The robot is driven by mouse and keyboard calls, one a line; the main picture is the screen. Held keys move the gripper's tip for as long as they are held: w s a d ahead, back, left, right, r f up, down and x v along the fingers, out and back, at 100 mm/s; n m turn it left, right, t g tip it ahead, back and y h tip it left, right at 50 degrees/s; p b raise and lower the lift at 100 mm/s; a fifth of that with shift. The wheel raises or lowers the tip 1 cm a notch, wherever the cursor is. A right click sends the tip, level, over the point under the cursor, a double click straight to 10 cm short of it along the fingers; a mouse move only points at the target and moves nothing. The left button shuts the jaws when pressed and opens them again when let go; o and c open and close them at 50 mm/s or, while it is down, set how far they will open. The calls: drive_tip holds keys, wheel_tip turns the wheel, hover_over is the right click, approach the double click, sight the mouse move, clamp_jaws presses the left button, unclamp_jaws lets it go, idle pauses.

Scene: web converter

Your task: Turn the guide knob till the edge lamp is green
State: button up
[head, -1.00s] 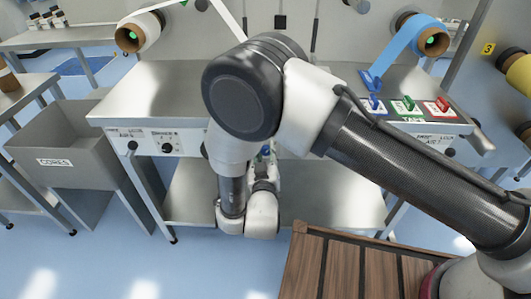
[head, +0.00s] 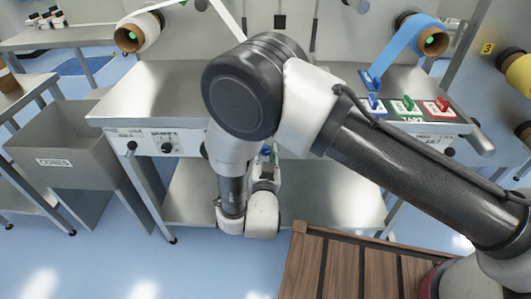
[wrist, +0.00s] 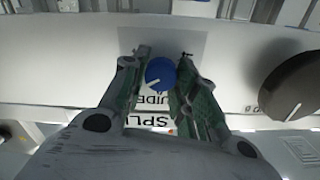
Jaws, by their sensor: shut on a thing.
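The guide knob (wrist: 160,75) is small, round and blue with a white pointer line. In the wrist view it sits between the two green-lined fingers of my gripper (wrist: 165,62), which are shut on its sides. The pointer line slants toward the lower left of that view. A partly covered label reading "SPLI" and "GUIDE" (wrist: 153,112) lies just below the knob. In the head view my own wrist hides most of the gripper and the knob, in front of the machine's front panel. I cannot make out the edge lamp in any view.
A larger dark knob (wrist: 293,85) stands right of my gripper in the wrist view. The steel table (head: 150,85) carries blue, green and red clips at its right. A grey CORES bin (head: 65,150) stands left. A slatted wooden surface (head: 340,265) lies in front.

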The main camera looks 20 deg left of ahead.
idle(0.4)
drive_tip(key=o, duration=1)
drive_tip(key=v, duration=1.2)
